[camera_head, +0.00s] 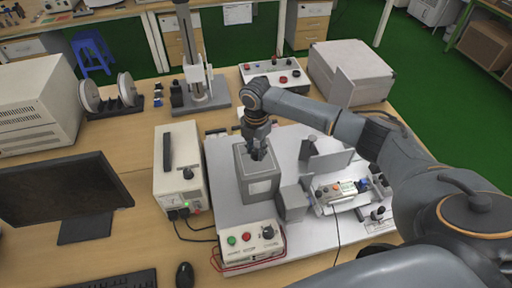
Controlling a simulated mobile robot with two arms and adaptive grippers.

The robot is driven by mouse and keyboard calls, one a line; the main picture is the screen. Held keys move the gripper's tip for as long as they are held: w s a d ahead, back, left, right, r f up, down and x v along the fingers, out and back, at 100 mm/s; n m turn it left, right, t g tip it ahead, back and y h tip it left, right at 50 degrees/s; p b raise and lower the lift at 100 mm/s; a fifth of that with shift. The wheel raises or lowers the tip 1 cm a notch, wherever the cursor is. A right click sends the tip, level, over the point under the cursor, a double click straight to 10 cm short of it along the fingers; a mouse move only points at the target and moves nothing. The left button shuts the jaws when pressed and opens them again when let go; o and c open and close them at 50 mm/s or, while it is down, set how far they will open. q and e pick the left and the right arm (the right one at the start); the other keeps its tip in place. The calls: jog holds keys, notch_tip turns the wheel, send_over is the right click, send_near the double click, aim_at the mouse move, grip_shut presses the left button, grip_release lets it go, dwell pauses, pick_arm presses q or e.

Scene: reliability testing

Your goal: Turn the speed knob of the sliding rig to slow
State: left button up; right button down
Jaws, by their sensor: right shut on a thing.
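My right gripper (258,153) points down at the grey block (258,186) on the light grey plate (222,213). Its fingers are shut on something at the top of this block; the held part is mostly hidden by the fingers. A white control box (236,259) stands at the plate's front edge. It has a green button, a red button and a black knob (268,233) on its sloped face. The gripper is well behind this knob and apart from it. The knob's setting and labels are too small to read. My left gripper is not in view.
A white power unit (180,182) with cables stands left of the plate. A small module (335,191) with metal parts is to the right, under my right arm. A monitor (62,192), a mouse (184,275) and a white box (350,68) are also on the table.

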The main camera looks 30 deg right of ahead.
aim_at(256, 152)
jog(key=shift+n, duration=1)
jog(key=c, duration=1)
grip_release()
jog(key=shift+r, duration=0.1)
notch_tip(256, 152, up, 12)
jog(key=shift+f, duration=0.1)
jog(key=shift+s+f, duration=0.1)
